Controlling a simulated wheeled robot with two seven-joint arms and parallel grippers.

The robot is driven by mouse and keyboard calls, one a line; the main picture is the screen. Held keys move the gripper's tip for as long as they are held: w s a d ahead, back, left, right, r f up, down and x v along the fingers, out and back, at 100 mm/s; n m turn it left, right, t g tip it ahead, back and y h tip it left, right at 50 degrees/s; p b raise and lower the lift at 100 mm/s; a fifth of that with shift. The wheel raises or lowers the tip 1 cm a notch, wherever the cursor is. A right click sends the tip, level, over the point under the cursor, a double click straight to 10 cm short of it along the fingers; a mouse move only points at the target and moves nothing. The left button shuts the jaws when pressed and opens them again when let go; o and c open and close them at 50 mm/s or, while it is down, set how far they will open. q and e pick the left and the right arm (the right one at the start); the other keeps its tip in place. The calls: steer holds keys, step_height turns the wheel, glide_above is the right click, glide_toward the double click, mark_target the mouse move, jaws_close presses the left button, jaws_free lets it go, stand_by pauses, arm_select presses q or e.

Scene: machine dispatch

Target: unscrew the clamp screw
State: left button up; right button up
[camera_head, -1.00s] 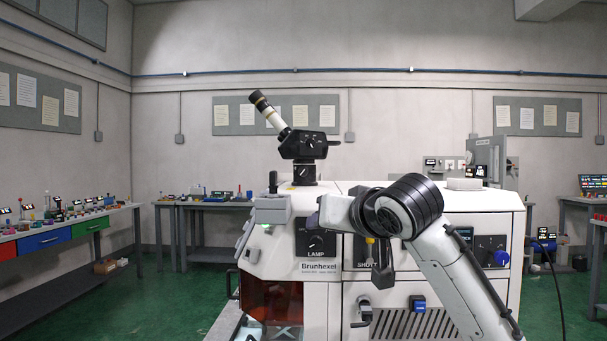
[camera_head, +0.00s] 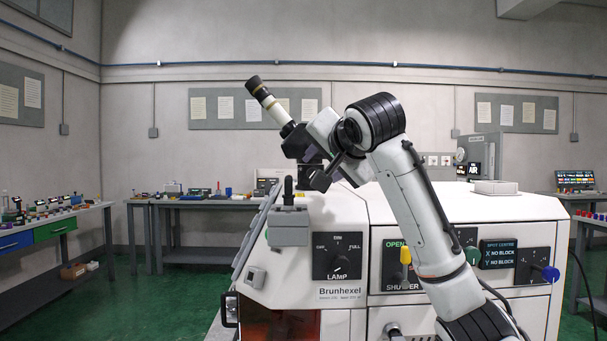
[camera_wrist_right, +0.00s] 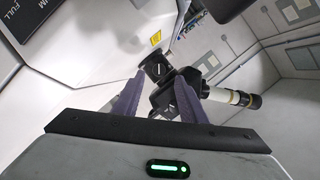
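The microscope head on top of the machine is black (camera_head: 298,143), with a white and black eyepiece tube (camera_head: 266,98) slanting up to the left. My right wrist partly covers the head. In the right wrist view, a black post (camera_wrist_right: 156,68) with a pale slot-like mark lies just beyond the fingertips; I cannot tell for sure whether this is the clamp screw. The eyepiece tube (camera_wrist_right: 228,97) points right there. My right gripper (camera_wrist_right: 158,80) is open, its two purple-grey fingers apart with nothing gripped between them. My left gripper is not in view.
The white machine body (camera_head: 345,212) fills the front, with a lamp dial (camera_head: 339,258), a yellow shutter knob (camera_head: 405,255) and a blue knob (camera_head: 550,274). A grey box with a black lever (camera_head: 289,228) stands at its left edge. Open air surrounds the eyepiece.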

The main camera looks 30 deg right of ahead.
mark_target(313, 174)
steer(key=p+x, duration=0.2)
steer(key=x, duration=0.5)
steer(key=shift+w+d, duration=0.15)
steer(key=shift+d, duration=0.05)
steer(key=shift+w+f, duration=0.1)
steer(key=shift+w, duration=0.25)
jaws_close()
steer(key=n+g, duration=0.1)
steer(key=n, duration=0.1)
steer(key=shift+n+h, duration=0.3)
steer(key=shift+h, duration=0.1)
steer(key=shift+n+g+h, duration=0.4)
steer(key=shift+n+h, duration=0.3)
steer(key=shift+n, duration=0.5)
